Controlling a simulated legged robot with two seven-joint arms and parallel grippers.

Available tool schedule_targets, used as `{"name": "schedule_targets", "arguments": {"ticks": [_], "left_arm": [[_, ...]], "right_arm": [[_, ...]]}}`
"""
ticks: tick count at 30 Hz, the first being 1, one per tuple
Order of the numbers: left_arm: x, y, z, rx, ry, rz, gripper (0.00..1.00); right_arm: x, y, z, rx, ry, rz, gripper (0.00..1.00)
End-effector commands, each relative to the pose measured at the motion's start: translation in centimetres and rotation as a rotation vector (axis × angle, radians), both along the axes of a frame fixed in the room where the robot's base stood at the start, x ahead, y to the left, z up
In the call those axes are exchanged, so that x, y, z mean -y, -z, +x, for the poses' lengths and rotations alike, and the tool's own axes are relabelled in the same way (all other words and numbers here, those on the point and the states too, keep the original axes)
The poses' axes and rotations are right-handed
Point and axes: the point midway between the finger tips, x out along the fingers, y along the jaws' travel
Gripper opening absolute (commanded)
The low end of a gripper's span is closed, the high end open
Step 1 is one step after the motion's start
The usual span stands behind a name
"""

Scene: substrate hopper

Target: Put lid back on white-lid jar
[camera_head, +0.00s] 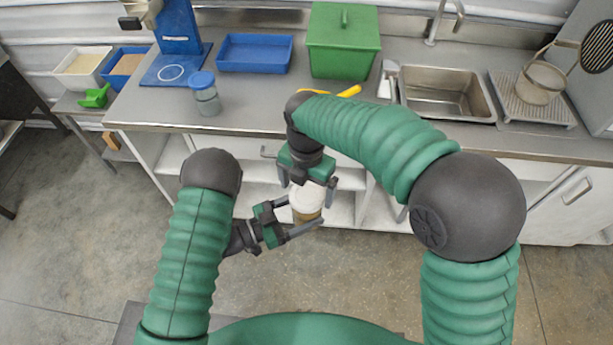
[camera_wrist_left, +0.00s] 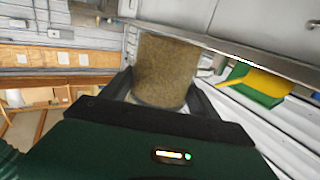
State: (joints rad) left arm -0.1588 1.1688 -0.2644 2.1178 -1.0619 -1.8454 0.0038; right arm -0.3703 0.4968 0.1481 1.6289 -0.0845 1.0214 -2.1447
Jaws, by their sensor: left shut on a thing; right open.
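The white-lid jar (camera_head: 305,214) is held in the air in front of the counter, and its brownish, grainy body fills the middle of the left wrist view (camera_wrist_left: 165,70). My left gripper (camera_head: 304,212) is shut on the jar body, one finger on each side. The white lid (camera_head: 308,194) is at the top of the jar; whether it is fully seated cannot be told. My right gripper (camera_head: 307,184) points down from above, its open fingers on either side of the lid. Its palm hides part of the lid.
The steel counter (camera_head: 250,115) behind the grippers carries a blue-lid jar (camera_head: 204,93), a blue tray (camera_head: 255,53), a green lidded bin (camera_head: 343,42) and a yellow-handled item (camera_head: 349,91). A sink (camera_head: 447,94) is at the right. Open shelves (camera_head: 350,180) lie below the counter.

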Motion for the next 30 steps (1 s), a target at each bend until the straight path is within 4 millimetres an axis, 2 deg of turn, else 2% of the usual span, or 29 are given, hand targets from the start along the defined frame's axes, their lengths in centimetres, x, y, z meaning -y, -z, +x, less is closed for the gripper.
{"name": "schedule_targets", "arguments": {"ticks": [4, 13, 28, 30], "left_arm": [[0.01, -0.09, 0.00, 0.002, 0.000, -0.001, 0.00], [0.01, -0.09, 0.00, 0.002, 0.000, -0.001, 0.00], [0.06, -0.09, -0.03, 0.001, 0.001, -0.002, 0.00], [0.06, -0.09, -0.04, 0.001, 0.002, -0.002, 0.00]], "right_arm": [[0.03, 1.31, -0.04, 0.000, 0.000, -0.001, 0.95], [0.02, 1.57, -0.01, 0.001, 0.000, 0.000, 0.95], [-0.04, 1.52, 0.01, 0.001, 0.000, 0.000, 0.29], [-0.05, 1.52, 0.01, 0.002, 0.005, 0.001, 0.28]]}}
